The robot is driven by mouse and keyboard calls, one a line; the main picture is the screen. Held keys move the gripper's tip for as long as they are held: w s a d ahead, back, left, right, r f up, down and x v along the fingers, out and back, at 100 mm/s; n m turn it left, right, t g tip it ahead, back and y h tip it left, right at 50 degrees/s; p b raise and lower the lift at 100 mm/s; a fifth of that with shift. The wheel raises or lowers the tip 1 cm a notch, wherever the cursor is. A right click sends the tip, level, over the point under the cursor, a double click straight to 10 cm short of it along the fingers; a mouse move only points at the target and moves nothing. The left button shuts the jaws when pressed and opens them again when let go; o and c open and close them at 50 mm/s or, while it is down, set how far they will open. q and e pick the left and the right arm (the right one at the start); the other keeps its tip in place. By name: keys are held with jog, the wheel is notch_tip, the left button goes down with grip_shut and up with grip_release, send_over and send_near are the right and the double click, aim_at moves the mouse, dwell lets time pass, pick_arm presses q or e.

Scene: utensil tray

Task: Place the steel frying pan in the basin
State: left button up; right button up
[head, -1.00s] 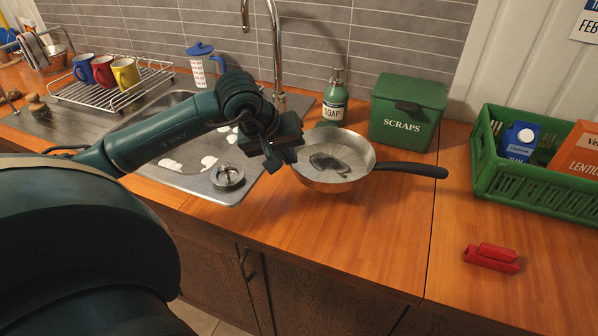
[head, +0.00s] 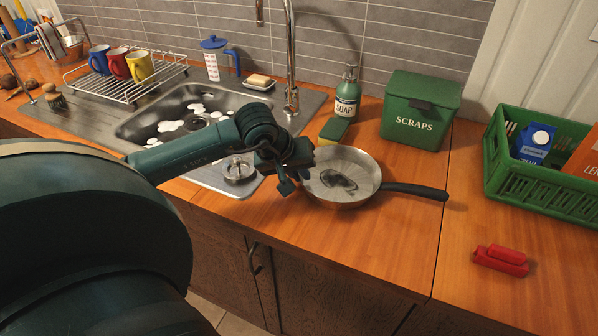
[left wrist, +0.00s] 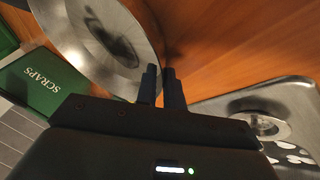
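The steel frying pan (head: 365,172) rests on the wooden counter, right of the sink, its black handle (head: 415,190) pointing right. It also shows at the upper left of the left wrist view (left wrist: 83,45). A dark patch lies on its inside. The basin (head: 150,127) is the sunken steel sink at the back left, with white foam in it. My left gripper (head: 295,182) is at the pan's left rim. In the left wrist view its two fingers (left wrist: 161,88) have a narrow gap, and the rim runs close by them; whether it lies between them is unclear. My right gripper is not seen.
A soap bottle (head: 347,95), a sponge (head: 334,130) and a green scraps bin (head: 420,112) stand behind the pan. A tall tap (head: 291,60) rises behind the basin. A steel strainer (head: 238,172) sits at the sink's front right. Counter in front of the pan is clear.

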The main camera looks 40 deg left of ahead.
pick_arm(q)
jog(key=shift+o, duration=1.4)
jog(key=shift+r, duration=0.1)
